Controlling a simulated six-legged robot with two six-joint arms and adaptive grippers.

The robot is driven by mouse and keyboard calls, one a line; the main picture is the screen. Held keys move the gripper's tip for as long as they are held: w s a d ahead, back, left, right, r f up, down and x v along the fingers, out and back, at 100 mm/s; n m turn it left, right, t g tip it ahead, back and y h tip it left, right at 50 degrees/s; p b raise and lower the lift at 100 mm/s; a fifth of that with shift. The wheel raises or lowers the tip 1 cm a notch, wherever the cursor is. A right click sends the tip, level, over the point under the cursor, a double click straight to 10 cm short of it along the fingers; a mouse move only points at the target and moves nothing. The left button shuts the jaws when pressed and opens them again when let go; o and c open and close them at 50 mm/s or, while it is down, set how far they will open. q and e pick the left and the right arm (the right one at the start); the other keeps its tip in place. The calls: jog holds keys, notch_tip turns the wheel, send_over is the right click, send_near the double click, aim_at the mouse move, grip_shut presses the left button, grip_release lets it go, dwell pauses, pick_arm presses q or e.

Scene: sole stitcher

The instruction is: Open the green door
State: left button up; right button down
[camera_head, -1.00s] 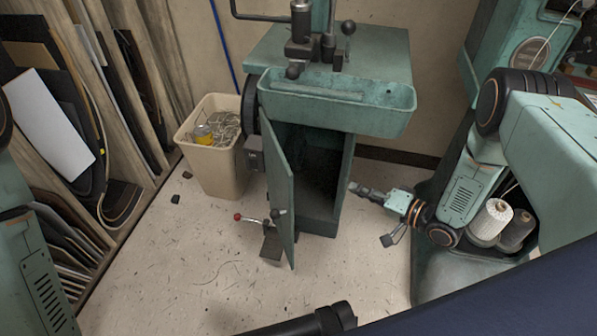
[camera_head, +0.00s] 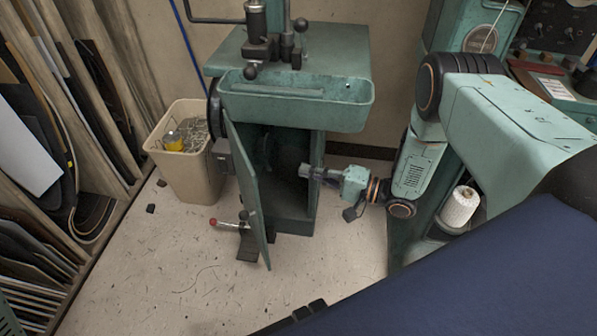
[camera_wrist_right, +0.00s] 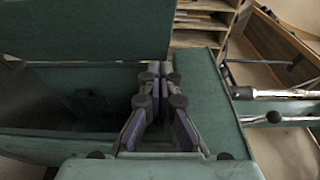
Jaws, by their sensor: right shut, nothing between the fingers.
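The green door (camera_head: 247,195) stands open in the head view, swung out from the front of the green cabinet (camera_head: 290,218). Its edge faces me, and the dark interior (camera_head: 286,155) shows to its right. My right gripper (camera_head: 306,171) is shut and empty at the right side of the opening, apart from the door. In the right wrist view its closed fingers (camera_wrist_right: 155,82) lie beside a green panel (camera_wrist_right: 207,95), seemingly the door, with a dark recess to their left. I cannot tell whether they touch the panel. My left gripper is out of view.
A beige bin (camera_head: 184,165) stands left of the cabinet. A red-knobbed lever (camera_head: 228,224) sits low beside the door. A green trough (camera_head: 300,100) overhangs the opening.

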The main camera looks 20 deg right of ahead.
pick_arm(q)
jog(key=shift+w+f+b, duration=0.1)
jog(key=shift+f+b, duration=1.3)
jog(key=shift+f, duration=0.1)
pick_arm(e)
jog(key=w+a, duration=0.5)
jog(key=a, duration=0.4)
jog(key=shift+w+a, duration=0.25)
jog(key=shift+w, duration=0.15)
jog(key=shift+a, duration=0.1)
